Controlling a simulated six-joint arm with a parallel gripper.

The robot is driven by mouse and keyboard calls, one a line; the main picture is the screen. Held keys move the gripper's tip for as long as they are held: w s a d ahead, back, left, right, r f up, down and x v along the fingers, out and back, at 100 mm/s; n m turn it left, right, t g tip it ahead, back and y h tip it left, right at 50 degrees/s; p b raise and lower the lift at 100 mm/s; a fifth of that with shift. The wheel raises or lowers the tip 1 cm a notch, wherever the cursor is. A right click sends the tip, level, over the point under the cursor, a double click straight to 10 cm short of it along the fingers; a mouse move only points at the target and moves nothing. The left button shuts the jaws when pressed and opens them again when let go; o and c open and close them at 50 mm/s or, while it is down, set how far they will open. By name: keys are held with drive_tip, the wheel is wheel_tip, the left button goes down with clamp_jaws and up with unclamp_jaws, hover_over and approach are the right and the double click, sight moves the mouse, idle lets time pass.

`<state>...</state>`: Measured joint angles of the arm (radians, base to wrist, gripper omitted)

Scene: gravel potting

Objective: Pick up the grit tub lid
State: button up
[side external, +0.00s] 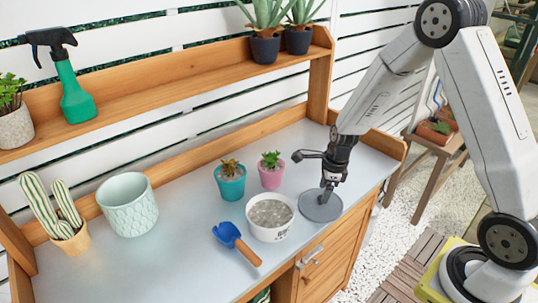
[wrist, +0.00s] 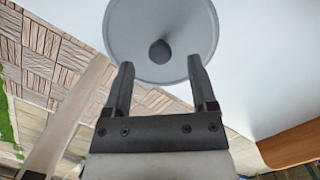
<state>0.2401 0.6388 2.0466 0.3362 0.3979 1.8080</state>
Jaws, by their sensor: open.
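The grit tub lid (side external: 318,207) is a flat grey disc with a knob, lying on the bench top to the right of the white grit tub (side external: 270,215). The tub is uncovered and full of grey grit. My gripper (side external: 327,193) is pointed down over the lid. In the wrist view the lid (wrist: 135,27) is ahead of my gripper (wrist: 158,72), whose two fingers are apart and empty. The dark round knob (wrist: 160,51) appears between and just beyond the fingertips. I cannot tell whether the fingers touch the lid.
A blue scoop (side external: 235,242) lies left of the tub. A teal pot (side external: 230,180) and a pink pot (side external: 271,172) with small plants stand behind it. A pale green pot (side external: 130,208) and a cactus (side external: 62,222) stand further left. The bench's front edge is close to the lid.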

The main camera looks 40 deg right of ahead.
drive_tip(key=shift+w+a+f, duration=0.15)
drive_tip(key=shift+f, duration=1.05)
clamp_jaws()
